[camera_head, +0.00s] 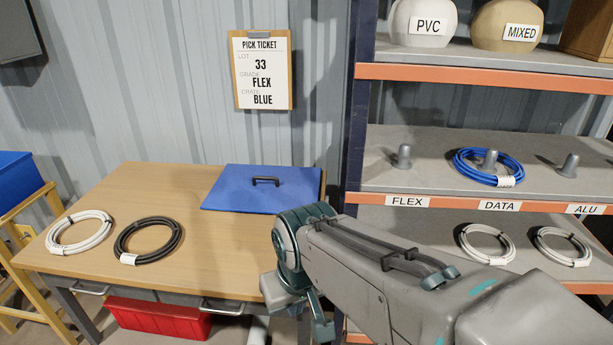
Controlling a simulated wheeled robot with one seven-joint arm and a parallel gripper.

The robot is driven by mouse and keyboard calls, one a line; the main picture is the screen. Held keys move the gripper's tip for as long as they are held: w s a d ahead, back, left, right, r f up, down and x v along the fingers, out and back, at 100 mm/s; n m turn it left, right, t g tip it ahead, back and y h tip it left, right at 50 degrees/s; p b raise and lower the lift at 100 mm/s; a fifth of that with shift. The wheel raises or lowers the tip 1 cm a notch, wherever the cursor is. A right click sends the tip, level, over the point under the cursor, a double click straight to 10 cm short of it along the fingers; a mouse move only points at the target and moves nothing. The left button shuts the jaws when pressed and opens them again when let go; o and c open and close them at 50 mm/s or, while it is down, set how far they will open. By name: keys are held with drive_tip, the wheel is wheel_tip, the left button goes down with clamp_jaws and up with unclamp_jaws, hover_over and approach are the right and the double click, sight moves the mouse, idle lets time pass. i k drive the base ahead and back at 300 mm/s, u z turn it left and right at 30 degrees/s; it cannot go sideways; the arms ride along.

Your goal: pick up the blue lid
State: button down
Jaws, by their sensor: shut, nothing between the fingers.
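The blue lid (235,193) is a flat blue panel with a dark handle (265,180) on top. It lies flat at the back right of the wooden table, with its handle up. My gripper (322,328) shows only in part, low in the picture beyond the end of my arm, in front of the table's right front corner. It is shut and empty, apart from the lid and nearer to me. My arm comes in from the lower right and hides part of the gripper and the table's right edge.
On the table (205,245) lie a white cable coil (80,233) and a black coil (147,240). A shelf rack (480,75) with a blue coil (470,165) and white coils stands right. A red bin (160,318) is below; a pick ticket (262,70) hangs behind.

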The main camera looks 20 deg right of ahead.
sight(266, 189)
drive_tip(key=z, duration=0.35)
drive_tip(key=k, duration=1.25)
drive_tip(key=u, duration=0.75)
drive_tip(key=i, duration=0.8)
drive_tip(key=u, duration=0.5)
drive_tip(key=i, duration=0.9)
drive_tip(key=z, duration=0.9)
drive_tip(key=i, duration=0.6)
drive_tip(key=z, duration=0.45)
